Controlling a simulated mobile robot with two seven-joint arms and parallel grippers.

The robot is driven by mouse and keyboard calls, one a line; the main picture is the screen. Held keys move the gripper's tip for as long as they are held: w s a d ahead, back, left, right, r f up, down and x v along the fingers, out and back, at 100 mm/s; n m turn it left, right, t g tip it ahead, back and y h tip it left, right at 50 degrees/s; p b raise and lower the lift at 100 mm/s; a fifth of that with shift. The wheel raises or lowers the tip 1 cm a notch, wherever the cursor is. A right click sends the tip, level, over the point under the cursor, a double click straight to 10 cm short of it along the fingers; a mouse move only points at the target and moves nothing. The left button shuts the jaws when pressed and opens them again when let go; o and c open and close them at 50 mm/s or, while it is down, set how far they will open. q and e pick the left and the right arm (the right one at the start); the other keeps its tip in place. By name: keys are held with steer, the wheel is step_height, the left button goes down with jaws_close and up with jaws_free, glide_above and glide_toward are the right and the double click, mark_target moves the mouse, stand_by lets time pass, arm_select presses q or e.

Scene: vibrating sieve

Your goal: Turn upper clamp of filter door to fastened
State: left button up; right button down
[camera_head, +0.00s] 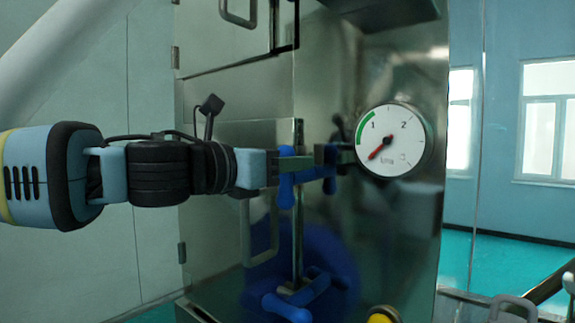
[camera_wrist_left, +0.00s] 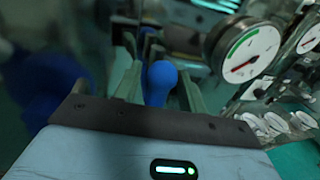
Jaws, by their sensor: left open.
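The upper clamp (camera_head: 285,194) is a blue handle on a vertical metal rod at the right edge of the filter door. My left gripper (camera_head: 325,165) reaches in from the left at the clamp's height and partly covers it. In the left wrist view a rounded blue handle end (camera_wrist_left: 160,83) lies between the two fingers of my left gripper (camera_wrist_left: 158,72). The fingers are apart, and whether either touches the handle cannot be told. The filter door (camera_head: 235,133) is a metal panel, partly hidden by my arm. My right gripper does not show.
A lower blue clamp (camera_head: 287,308) sits near the rod's bottom end. A round white gauge (camera_head: 393,140) is just right of my gripper; it also shows in the left wrist view (camera_wrist_left: 246,55). A bent door handle (camera_head: 262,240) hangs below my arm. A yellow knob (camera_head: 381,317) is at the bottom.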

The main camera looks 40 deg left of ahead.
arm_select(q)
steer(key=shift+c, duration=0.3)
jaws_close()
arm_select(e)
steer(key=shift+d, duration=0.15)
